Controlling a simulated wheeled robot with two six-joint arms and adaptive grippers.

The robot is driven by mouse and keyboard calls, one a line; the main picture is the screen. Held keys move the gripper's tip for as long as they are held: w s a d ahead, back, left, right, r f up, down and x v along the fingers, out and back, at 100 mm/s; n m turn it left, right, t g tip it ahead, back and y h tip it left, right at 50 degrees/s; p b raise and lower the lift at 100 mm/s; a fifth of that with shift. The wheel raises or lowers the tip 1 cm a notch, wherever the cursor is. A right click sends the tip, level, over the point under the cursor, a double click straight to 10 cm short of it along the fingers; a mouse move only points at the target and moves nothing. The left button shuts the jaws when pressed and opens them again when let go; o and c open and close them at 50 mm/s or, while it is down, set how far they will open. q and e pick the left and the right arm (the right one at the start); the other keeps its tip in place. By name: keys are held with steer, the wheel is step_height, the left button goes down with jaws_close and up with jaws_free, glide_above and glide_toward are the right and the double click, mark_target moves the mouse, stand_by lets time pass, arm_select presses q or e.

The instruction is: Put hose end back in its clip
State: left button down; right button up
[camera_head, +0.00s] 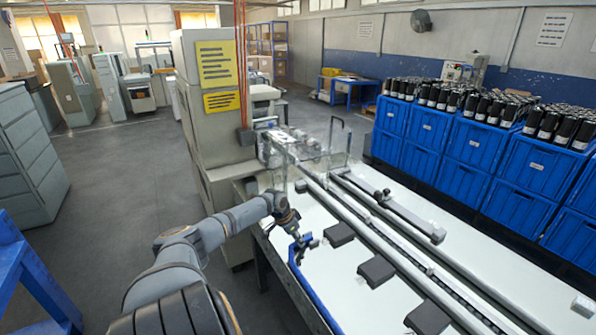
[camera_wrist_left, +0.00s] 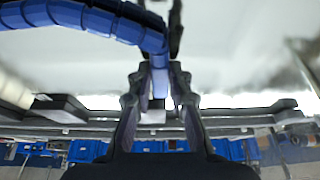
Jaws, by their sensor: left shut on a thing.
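The blue segmented hose (camera_head: 294,267) runs along the near left edge of the white machine bed. Its end is at my left gripper (camera_head: 303,240). In the left wrist view the hose (camera_wrist_left: 85,17) arches from the upper left and bends down between the fingers of the left gripper (camera_wrist_left: 158,88), which are shut on it. A dark upright part (camera_wrist_left: 175,25) stands right beside the hose at the top of that view; I cannot tell whether it is the clip. The clip is not clearly visible in the head view. My right gripper is not in view.
The white bed (camera_head: 325,276) carries several dark blocks (camera_head: 376,271) and long rails (camera_head: 400,262). A grey machine cabinet (camera_head: 212,120) with yellow signs stands behind my left arm. Blue crates (camera_head: 487,160) with black rolls line the right. Open floor lies left.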

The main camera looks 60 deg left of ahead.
arm_select(q)
steer(key=shift+f, duration=0.2)
steer(key=c, duration=1.2)
jaws_free()
steer(key=shift+o, duration=0.2)
